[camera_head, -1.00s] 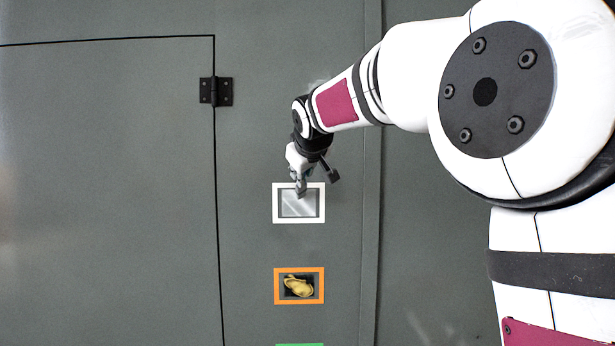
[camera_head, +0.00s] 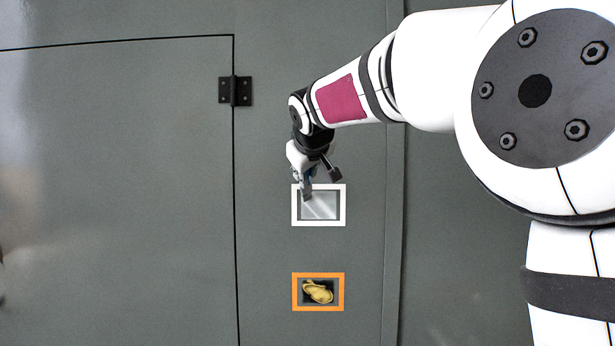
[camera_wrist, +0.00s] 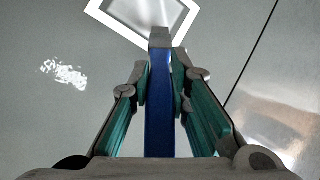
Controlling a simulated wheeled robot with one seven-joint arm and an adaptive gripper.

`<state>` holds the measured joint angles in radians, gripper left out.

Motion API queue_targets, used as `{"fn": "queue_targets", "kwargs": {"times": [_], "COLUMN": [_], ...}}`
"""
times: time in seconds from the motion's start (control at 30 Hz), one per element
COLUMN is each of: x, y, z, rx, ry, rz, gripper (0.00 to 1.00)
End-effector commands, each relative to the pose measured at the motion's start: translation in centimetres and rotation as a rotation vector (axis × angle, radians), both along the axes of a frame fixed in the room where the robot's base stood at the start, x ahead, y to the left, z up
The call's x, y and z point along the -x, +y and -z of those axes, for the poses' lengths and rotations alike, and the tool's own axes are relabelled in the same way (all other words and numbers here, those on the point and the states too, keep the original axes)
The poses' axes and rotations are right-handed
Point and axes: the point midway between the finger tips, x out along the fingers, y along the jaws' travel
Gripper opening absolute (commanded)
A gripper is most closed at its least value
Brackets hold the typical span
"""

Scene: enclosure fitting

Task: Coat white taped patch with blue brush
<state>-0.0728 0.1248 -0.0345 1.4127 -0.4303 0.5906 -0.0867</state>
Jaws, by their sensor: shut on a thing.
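The white taped patch (camera_head: 295,206) is a white square frame on the grey panel, with a lighter, streaky grey area inside it. It also shows at the top of the wrist view (camera_wrist: 186,22). My gripper (camera_wrist: 160,85) is shut on the blue brush (camera_wrist: 159,120), whose blue handle runs between the green-sided fingers. The brush's grey tip (camera_wrist: 159,38) overlaps the lower corner of the white frame in the wrist view. In the head view my gripper (camera_head: 307,180) is at the upper left part of the patch. Whether the tip touches the surface I cannot tell.
An orange taped square (camera_head: 297,292) with a yellowish lump (camera_head: 318,291) inside lies below the white one. A black hinge (camera_head: 235,91) and a dark door seam are to the left. A vertical panel edge runs to the right.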

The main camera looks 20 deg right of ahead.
Motion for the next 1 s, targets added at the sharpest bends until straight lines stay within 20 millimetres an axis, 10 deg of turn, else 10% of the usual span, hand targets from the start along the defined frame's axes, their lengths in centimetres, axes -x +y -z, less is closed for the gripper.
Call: {"fn": "queue_targets", "kwargs": {"times": [1.0], "x": [-0.5], "y": [0.4], "z": [-0.1], "rx": [0.003], "ry": [0.000], "rz": [0.005], "gripper": [0.00]}}
